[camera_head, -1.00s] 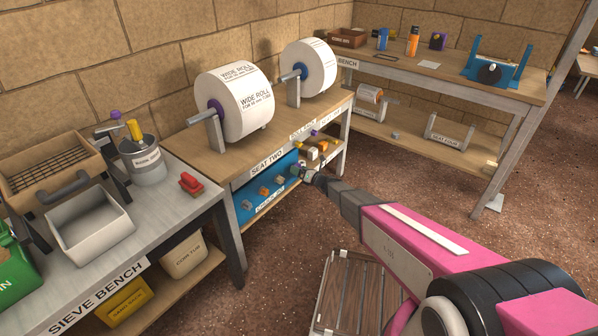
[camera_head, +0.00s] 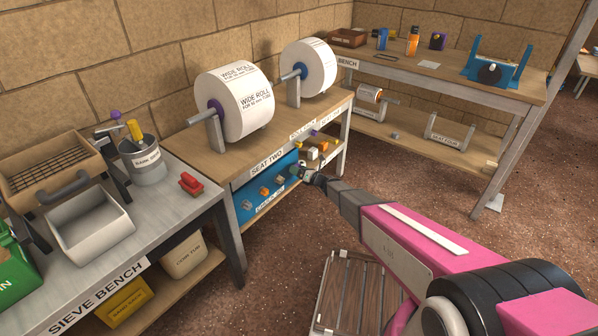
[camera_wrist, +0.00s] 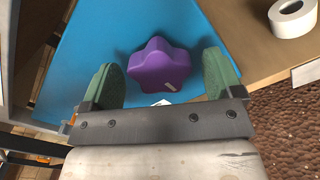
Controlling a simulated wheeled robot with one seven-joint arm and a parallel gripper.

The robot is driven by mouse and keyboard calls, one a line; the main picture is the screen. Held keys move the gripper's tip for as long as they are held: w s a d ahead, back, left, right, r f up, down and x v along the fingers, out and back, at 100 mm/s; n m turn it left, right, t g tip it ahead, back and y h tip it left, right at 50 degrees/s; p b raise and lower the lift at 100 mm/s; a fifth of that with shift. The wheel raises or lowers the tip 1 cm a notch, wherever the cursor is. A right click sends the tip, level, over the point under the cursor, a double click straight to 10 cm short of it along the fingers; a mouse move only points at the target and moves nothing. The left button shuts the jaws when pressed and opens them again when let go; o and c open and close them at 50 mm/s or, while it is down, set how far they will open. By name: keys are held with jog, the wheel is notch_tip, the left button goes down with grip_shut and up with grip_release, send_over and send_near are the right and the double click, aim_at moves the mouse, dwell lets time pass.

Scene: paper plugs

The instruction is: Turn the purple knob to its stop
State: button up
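The purple knob (camera_wrist: 158,68) is a lobed, star-like shape on a blue panel (camera_wrist: 90,45) in the wrist view. My gripper (camera_wrist: 161,78) is open, with one green finger to the left of the knob and one to the right. Blue panel shows between each finger and the knob, so no touch is seen. In the head view my gripper (camera_head: 299,170) is at the right end of the blue panel under the roll bench. The knob cannot be made out clearly there.
Several other small knobs, one of them orange (camera_head: 280,178), sit on the blue panel. Two wide paper rolls (camera_head: 240,105) stand on the bench above. A white ring-shaped roll (camera_wrist: 293,17) lies at upper right. A slatted wooden pallet (camera_head: 350,290) lies on the floor below my arm.

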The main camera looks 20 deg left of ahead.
jog(key=shift+d, duration=0.1)
dwell(0.5)
jog(key=shift+v, duration=1.9)
jog(key=shift+s+d, duration=0.1)
jog(key=shift+v, duration=1.9)
